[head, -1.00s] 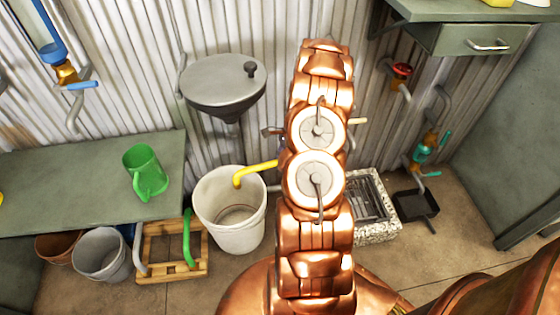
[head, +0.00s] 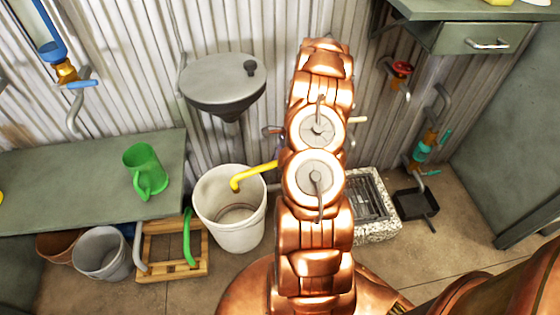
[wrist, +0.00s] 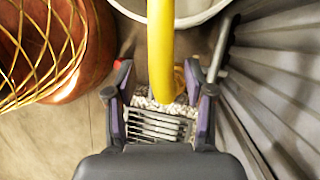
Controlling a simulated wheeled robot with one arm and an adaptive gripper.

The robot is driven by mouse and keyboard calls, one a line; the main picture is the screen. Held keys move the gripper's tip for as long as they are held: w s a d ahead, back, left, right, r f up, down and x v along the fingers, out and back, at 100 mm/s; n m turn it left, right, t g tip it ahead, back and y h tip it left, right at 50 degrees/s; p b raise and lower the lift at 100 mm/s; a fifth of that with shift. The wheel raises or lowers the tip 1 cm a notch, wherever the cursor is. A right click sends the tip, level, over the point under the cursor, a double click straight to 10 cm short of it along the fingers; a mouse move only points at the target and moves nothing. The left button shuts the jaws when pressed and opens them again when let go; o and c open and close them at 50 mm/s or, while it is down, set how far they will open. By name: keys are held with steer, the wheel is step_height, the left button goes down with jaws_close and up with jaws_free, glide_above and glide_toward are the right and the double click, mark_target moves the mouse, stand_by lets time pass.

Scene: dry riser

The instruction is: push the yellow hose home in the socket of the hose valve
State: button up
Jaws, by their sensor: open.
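The yellow hose (head: 258,173) shows in the head view from the rim of the white bucket to behind my arm, its bent free end hanging inside the bucket. In the wrist view the hose (wrist: 160,45) runs from the top edge down to between my fingers. My gripper (wrist: 158,85) is open, one finger on each side of the hose, with gaps visible. In the head view my arm hides the gripper.
The white bucket (head: 213,190) stands left of my arm, below a grey basin (head: 222,90). A stone-rimmed grated drain (head: 378,234) lies to the right. A corrugated wall (wrist: 268,75) is close on the right in the wrist view. A bench (head: 80,190) holds a green jug (head: 148,172).

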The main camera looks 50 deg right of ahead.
step_height(320, 180, up, 10)
steer(key=shift+f, duration=0.1)
stand_by(0.4)
stand_by(0.5)
